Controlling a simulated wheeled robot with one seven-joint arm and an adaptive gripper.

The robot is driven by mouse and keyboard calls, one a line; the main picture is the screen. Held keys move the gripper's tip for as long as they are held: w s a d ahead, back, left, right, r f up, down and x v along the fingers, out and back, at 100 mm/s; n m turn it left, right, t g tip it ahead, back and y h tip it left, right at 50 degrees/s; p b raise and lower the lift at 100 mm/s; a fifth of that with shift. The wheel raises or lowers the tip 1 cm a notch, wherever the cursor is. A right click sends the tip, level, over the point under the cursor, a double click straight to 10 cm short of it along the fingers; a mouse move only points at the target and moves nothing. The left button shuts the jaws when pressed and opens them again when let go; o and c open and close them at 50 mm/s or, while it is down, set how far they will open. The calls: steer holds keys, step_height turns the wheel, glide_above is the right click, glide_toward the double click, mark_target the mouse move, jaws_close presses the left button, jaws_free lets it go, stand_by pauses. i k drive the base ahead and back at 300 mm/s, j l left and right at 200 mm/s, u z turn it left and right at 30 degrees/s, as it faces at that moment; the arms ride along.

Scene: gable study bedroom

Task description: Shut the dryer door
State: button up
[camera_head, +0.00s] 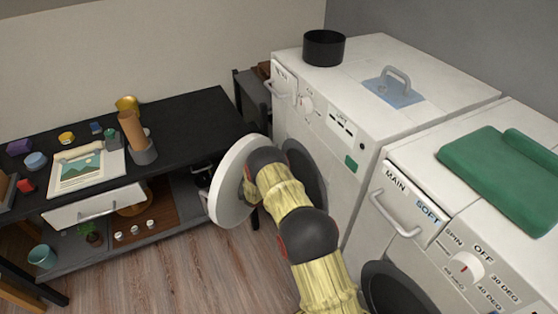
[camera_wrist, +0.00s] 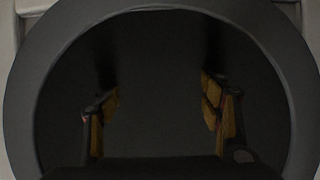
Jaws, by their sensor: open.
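The dryer (camera_head: 325,110) is the far white machine, with a dark round opening (camera_head: 305,170) in its front. Its round white door (camera_head: 232,182) stands open, swung out to the left over the floor. My arm reaches up from the bottom of the head view, and its end is close to the door and the opening, covering part of both. My gripper is hidden in the head view. In the wrist view my gripper (camera_wrist: 160,115) is open, fingers wide apart and empty, in front of a dark round hollow with a grey ring (camera_wrist: 22,105). I cannot tell whether the fingers touch anything.
The washing machine (camera_head: 410,190) stands close on the right, with a green folded cloth (camera_head: 490,165) on top. A black pot (camera_head: 323,47) sits on the dryer. A black table (camera_head: 190,110) with small items stands at left. Wooden floor (camera_head: 185,270) is clear in front.

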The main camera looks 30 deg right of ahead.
mark_target(226, 207)
steer(key=k+j, duration=0.2)
steer(key=j, duration=0.2)
steer(key=k+j, duration=0.2)
steer(key=j, duration=0.2)
steer(key=k+j, duration=0.2)
steer(key=j, duration=0.2)
